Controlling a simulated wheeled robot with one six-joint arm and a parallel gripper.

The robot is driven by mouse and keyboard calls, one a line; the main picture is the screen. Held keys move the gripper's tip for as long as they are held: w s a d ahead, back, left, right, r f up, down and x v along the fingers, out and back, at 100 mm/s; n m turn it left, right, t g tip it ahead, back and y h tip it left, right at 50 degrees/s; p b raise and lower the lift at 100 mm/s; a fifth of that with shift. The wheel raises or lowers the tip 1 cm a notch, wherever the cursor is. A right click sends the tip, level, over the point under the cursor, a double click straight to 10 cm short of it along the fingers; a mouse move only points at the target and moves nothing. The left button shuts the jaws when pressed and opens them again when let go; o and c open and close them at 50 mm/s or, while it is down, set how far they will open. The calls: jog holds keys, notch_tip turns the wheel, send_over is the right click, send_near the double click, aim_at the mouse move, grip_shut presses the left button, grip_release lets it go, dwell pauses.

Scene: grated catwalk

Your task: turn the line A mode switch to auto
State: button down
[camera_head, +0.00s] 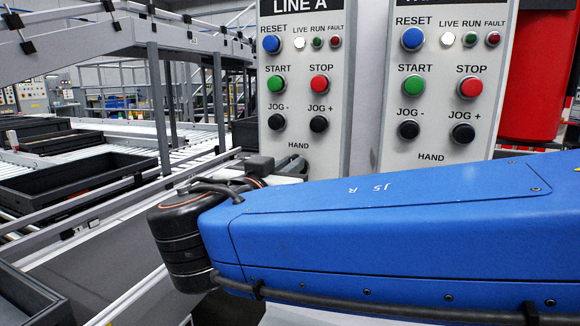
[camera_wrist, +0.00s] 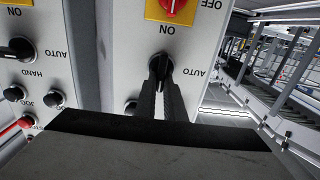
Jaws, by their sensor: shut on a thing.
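The LINE A panel (camera_head: 342,60) is a pale grey board in the middle of the head view. Its HAND label shows there, but its mode switch is hidden behind my blue arm. In the wrist view, which is upside down, my gripper (camera_wrist: 160,92) is shut on the black mode switch (camera_wrist: 166,65) of this panel. The AUTO label (camera_wrist: 195,72) shows to the right of the knob. The panel's HAND label is hidden behind my fingers in this view. The knob's pointer direction is hard to tell between the jaws.
A second panel (camera_head: 440,140) stands close on the right; its own black switch (camera_wrist: 18,49) shows in the wrist view. A red rotary switch (camera_wrist: 173,8) on a yellow plate is near my gripper. Conveyors with black trays (camera_head: 80,185) lie left.

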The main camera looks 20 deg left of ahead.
jog(key=shift+n, duration=0.3)
jog(key=shift+a+f+n, duration=0.25)
jog(key=shift+n, duration=2.6)
jog(key=shift+a+f+n, duration=0.25)
jog(key=shift+n, duration=2.65)
jog(key=shift+a+f+n, duration=0.25)
jog(key=shift+n, duration=2.6)
jog(key=c, duration=1.8)
grip_release()
jog(key=shift+c, duration=0.2)
